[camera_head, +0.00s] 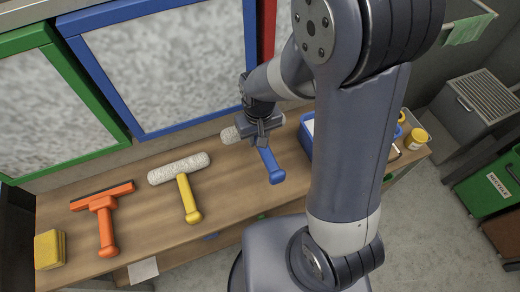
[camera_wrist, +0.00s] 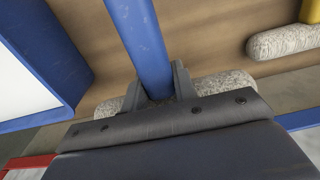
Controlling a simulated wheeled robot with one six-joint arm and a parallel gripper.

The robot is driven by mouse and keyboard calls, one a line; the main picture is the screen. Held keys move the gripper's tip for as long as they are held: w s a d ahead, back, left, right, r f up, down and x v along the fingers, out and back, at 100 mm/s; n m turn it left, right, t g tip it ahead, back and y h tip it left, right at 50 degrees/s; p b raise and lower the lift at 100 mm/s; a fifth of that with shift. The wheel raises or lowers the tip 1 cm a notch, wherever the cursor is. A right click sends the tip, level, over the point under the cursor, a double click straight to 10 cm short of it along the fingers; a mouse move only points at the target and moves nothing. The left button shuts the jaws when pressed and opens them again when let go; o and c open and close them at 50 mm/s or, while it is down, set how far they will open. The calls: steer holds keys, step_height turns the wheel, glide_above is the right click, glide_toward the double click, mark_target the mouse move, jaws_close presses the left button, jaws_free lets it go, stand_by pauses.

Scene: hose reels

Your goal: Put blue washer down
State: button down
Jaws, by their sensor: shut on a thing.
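The blue washer has a blue handle (camera_head: 270,166) and a pale fluffy head (camera_head: 232,134). My gripper (camera_head: 260,138) is shut on the handle close to the head, at the right part of the wooden bench (camera_head: 150,228). In the wrist view the fingers (camera_wrist: 160,90) sit on both sides of the blue handle (camera_wrist: 138,40). The fluffy head (camera_wrist: 225,83) shows on both sides behind them. The handle points toward the bench's front edge in the head view. I cannot tell whether the washer touches the bench or hangs just above it.
A yellow washer (camera_head: 187,196), an orange squeegee (camera_head: 105,220) and yellow sponges (camera_head: 49,250) lie to the left. A blue tub (camera_head: 306,138) is close on the right, with yellow-lidded jars (camera_head: 416,138) beyond. Framed blue (camera_head: 142,134) and green (camera_head: 112,148) panels stand behind.

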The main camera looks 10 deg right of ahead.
mark_target(259, 158)
steer(key=shift+f, duration=3.9)
steer(key=shift+f+b, duration=0.45)
steer(key=shift+f, duration=0.2)
steer(key=c, duration=1.1)
jaws_free()
steer(key=shift+r, duration=0.15)
